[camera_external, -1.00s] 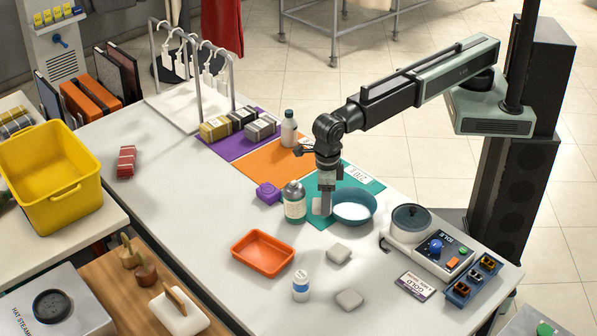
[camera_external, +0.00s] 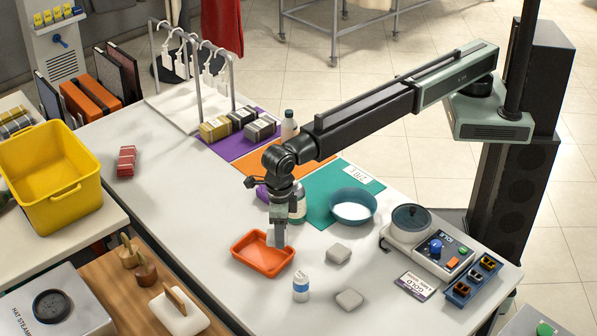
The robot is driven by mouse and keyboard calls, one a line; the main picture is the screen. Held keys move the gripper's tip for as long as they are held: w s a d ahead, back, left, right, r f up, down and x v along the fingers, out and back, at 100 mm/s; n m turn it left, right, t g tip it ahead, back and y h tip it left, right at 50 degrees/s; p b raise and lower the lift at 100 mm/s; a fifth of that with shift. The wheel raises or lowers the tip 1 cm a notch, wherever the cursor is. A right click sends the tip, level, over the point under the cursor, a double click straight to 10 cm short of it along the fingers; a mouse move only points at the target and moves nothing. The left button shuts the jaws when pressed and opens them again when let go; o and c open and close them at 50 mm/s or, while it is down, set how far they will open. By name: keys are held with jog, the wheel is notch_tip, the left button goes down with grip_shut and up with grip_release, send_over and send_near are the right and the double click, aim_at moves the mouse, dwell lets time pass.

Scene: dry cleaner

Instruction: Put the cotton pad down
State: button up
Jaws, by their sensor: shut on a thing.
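My gripper (camera_external: 278,240) points straight down over the orange-red tray (camera_external: 249,260), at the tray's right part. It is shut on the cotton pad (camera_external: 271,238), a small pale piece mostly hidden by the fingers. I cannot tell whether the pad touches the tray floor. The visible part of the tray is empty.
Two pale grey pads (camera_external: 338,252) (camera_external: 349,299) lie right of the tray, near a white bottle with a blue label (camera_external: 301,286). A teal bowl (camera_external: 353,206) stands on a green mat (camera_external: 320,196). A larger bottle (camera_external: 298,206) is partly hidden behind my gripper.

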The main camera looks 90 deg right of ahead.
jog(key=shift+f+b, duration=1.15)
jog(key=shift+f, duration=0.8)
jog(key=o, duration=1.3)
jog(key=shift+r, duration=0.1)
notch_tip(320, 180, up, 13)
jog(key=p, duration=1.3)
jog(key=shift+r, duration=0.15)
